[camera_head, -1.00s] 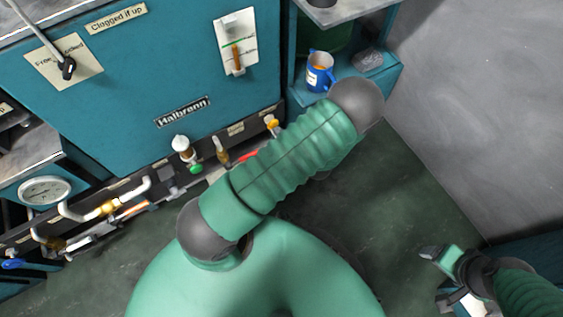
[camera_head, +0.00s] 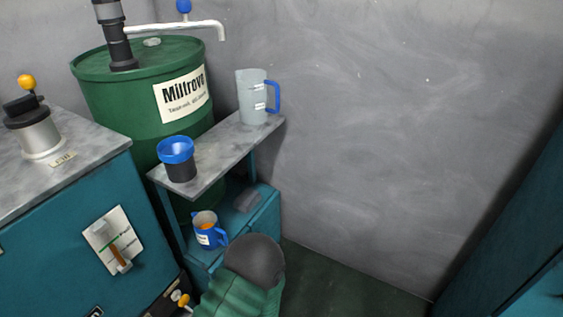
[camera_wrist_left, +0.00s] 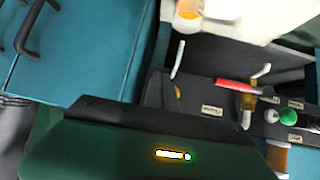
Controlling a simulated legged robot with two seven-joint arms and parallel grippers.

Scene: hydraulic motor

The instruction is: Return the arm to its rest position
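My green-sleeved arm (camera_head: 240,298) with its round grey joint (camera_head: 254,260) shows at the bottom of the head view, in front of the lower shelf. Neither gripper shows in the head view. In the left wrist view, the dark housing of my left gripper (camera_wrist_left: 150,145) fills the bottom, with a small lit orange and green indicator. Its fingertips cannot be made out clearly, and nothing is clearly seen held. My right gripper is out of view.
A blue mug (camera_head: 207,230) stands on the lower teal shelf. A grey jug (camera_head: 252,97) and a blue-rimmed black cup (camera_head: 179,163) stand on the upper shelf, beside a green drum (camera_head: 120,85). A teal machine (camera_head: 60,240) is at left, a grey wall (camera_head: 390,130) at right.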

